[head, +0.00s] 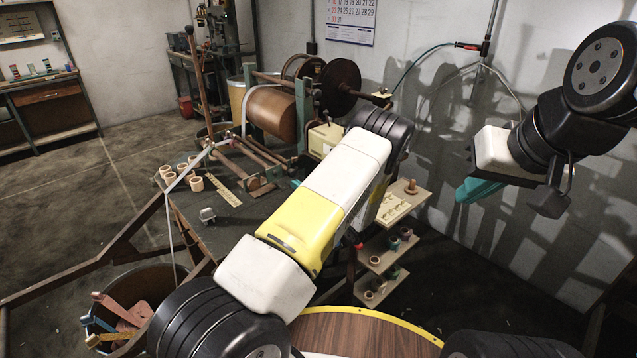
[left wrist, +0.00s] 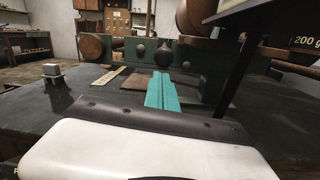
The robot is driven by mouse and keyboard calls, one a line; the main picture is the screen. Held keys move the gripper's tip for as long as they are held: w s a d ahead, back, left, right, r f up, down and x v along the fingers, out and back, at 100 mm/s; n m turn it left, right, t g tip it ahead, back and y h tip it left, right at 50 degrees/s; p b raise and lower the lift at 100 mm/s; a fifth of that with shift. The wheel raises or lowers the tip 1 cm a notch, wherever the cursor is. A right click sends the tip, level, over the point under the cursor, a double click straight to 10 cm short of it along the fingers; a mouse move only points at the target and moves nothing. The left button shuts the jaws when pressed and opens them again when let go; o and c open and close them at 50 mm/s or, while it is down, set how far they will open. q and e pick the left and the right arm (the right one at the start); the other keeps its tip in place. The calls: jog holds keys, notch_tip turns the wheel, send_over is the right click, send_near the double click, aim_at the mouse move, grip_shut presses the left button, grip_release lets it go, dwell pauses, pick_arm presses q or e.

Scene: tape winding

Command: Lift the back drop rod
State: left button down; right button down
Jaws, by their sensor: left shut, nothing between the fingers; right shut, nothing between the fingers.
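The winding machine stands at the back centre of the head view, with a brown roll (head: 272,112) on it. Low brown rods (head: 248,153) run across its front; I cannot tell which one is the back drop rod. My left gripper shows in the head view only as a small teal tip (head: 296,183), mostly hidden behind my arm, near the rods' right end. In the left wrist view its teal fingers (left wrist: 170,92) are shut and empty, pointing at a green frame (left wrist: 130,62) with dark knobs. My right gripper (head: 480,188) is shut and empty, raised at the right, away from the machine.
A pale strip (head: 190,165) runs from the machine towards the front left. Several small rolls (head: 183,172) and a small grey block (head: 207,214) lie left of the gripper. A stepped shelf (head: 385,255) stands at the right, and a bin (head: 140,290) at the lower left.

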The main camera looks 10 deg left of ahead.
pick_arm(q)
jog(key=shift+x, duration=0.9)
jog(key=shift+r, duration=0.15)
notch_tip(320, 180, up, 6)
jog(key=shift+f, duration=0.15)
jog(key=shift+d, duration=0.1)
jog(key=v, duration=0.7)
jog(key=shift+s+d, duration=0.25)
